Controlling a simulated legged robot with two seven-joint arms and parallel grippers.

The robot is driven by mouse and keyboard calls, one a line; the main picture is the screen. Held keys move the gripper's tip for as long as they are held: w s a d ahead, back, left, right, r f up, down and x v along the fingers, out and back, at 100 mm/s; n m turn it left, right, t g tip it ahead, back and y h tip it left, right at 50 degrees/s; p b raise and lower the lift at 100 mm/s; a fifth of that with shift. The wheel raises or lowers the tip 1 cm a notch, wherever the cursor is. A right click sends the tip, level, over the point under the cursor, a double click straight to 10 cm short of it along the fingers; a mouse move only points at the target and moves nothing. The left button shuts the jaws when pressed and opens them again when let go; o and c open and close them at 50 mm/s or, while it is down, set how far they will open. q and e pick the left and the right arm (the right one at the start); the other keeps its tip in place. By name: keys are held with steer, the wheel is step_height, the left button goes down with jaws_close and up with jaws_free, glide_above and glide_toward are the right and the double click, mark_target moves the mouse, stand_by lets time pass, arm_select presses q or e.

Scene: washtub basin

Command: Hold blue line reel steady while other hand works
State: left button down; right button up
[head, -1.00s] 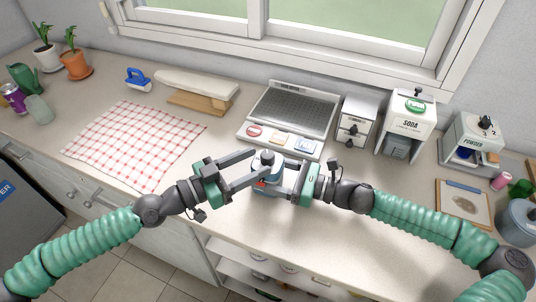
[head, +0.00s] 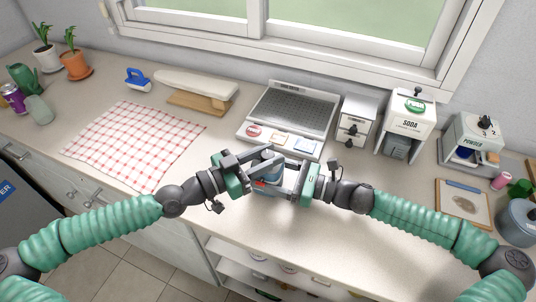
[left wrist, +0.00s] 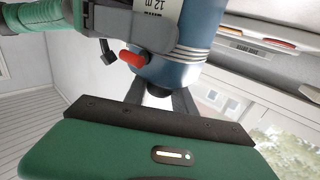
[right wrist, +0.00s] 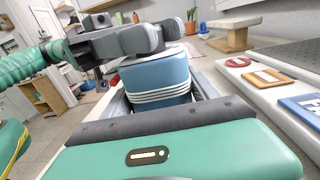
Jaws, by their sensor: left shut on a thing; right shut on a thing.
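The blue line reel (head: 268,174) is upright above the counter near its front edge, between my two grippers. In the left wrist view its blue body (left wrist: 193,35) shows upside down, with pale bands, a "12 m" label and a red tab (left wrist: 132,58). My right gripper (head: 280,183) is shut on the reel's body from the right; its fingers flank the banded body (right wrist: 158,82) in the right wrist view. My left gripper (head: 270,155) is shut at the reel's top, and its fingers hide the dark knob. I cannot tell whether the reel's base touches the counter.
A grey-topped tray station (head: 292,110) with coloured labels stands just behind the reel. A soda dispenser (head: 408,122) and a powder dispenser (head: 474,137) are to the right. A red checked cloth (head: 135,143) lies left.

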arm_select(q)
steer(key=shift+d+r+m+g+h, duration=0.15)
steer(key=shift+m+g+h, duration=0.2)
steer(key=shift+g, duration=0.25)
steer(key=shift+w+m+g+h, duration=0.15)
steer(key=shift+m+g+h, duration=0.3)
steer(key=shift+m+g, duration=0.45)
arm_select(e)
steer(key=shift+s+a, duration=0.1)
arm_select(q)
steer(key=shift+a+f+m+g+h, duration=0.15)
steer(key=shift+m+g+h, duration=0.15)
steer(key=shift+m+g, duration=0.7)
steer(key=shift+a+f+m+g+h, duration=0.15)
steer(key=shift+m+g+h, duration=0.25)
steer(key=shift+g, duration=1.1)
steer(key=shift+m+g, duration=0.35)
steer(key=shift+g, duration=0.15)
steer(key=c, duration=1.2)
jaws_free()
steer(key=shift+c, duration=0.2)
steer(key=shift+o, duration=1)
steer(key=shift+r, duration=0.1)
